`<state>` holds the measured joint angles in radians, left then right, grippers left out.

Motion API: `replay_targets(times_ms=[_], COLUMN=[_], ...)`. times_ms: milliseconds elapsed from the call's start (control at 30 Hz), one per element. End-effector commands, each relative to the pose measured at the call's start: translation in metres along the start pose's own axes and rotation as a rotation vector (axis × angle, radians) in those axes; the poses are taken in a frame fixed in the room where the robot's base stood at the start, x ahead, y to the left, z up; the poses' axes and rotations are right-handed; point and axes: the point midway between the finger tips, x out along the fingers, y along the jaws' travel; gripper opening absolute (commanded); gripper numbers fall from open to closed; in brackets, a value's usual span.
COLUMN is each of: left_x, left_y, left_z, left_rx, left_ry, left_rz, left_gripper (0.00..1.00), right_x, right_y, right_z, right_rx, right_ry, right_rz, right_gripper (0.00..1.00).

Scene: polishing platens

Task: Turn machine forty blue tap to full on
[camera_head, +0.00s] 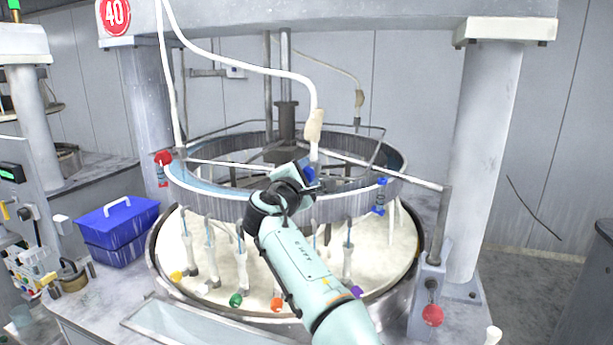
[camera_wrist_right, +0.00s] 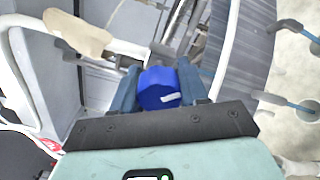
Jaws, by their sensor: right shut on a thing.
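The blue tap (camera_head: 309,174) is at the ring of the machine under the red 40 sign (camera_head: 115,15), below a hanging white hose. In the wrist view it is a round blue knob (camera_wrist_right: 160,89) with a small white mark, between both fingers. My right gripper (camera_head: 318,183) is shut on it; the fingers (camera_wrist_right: 160,76) lie along its two sides. The arm hides part of the ring below the tap. How far the tap is turned I cannot tell. My left gripper is not in view.
A cream nozzle (camera_head: 314,126) hangs close to the gripper and also shows in the wrist view (camera_wrist_right: 76,33). Several coloured knobs hang below the ring. A red knob (camera_head: 163,158) and a blue fitting (camera_head: 381,196) sit on the ring. A blue box (camera_head: 118,231) stands left.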

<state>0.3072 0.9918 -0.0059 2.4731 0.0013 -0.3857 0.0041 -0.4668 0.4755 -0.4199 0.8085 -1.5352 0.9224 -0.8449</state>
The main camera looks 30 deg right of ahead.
Motion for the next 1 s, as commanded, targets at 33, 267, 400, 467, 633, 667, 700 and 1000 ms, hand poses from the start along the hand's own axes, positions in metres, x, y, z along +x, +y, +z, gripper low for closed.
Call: replay_targets(times_ms=[33, 267, 400, 467, 633, 667, 700, 1000], left_x=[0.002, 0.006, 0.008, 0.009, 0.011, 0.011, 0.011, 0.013], left_y=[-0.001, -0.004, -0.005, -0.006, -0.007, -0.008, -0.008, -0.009], left_z=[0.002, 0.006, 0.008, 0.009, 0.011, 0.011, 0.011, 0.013], left_rx=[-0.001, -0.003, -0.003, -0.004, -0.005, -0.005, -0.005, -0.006], left_ry=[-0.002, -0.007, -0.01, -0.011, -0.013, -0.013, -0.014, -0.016], left_rz=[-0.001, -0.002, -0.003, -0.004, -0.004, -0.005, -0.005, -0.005], left_gripper=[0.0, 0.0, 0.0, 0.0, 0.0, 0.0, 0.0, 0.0], right_x=[0.0, 0.0, 0.0, 0.0, 0.0, 0.0, 0.0, 0.0], right_y=[-0.003, -0.002, -0.001, -0.001, 0.0, 0.0, 0.0, 0.001], right_z=[-0.003, -0.003, -0.003, -0.003, -0.003, -0.003, -0.003, -0.002], right_rx=[0.04, 0.259, 0.39, 0.441, 0.573, 0.594, 0.62, 0.749], right_ry=[0.003, 0.004, 0.004, 0.004, 0.004, 0.004, 0.005, 0.005], right_rz=[-0.003, -0.002, -0.002, -0.002, -0.002, -0.002, -0.002, -0.002], right_gripper=[0.13, 0.13, 0.13, 0.13, 0.13, 0.13, 0.13, 0.13])
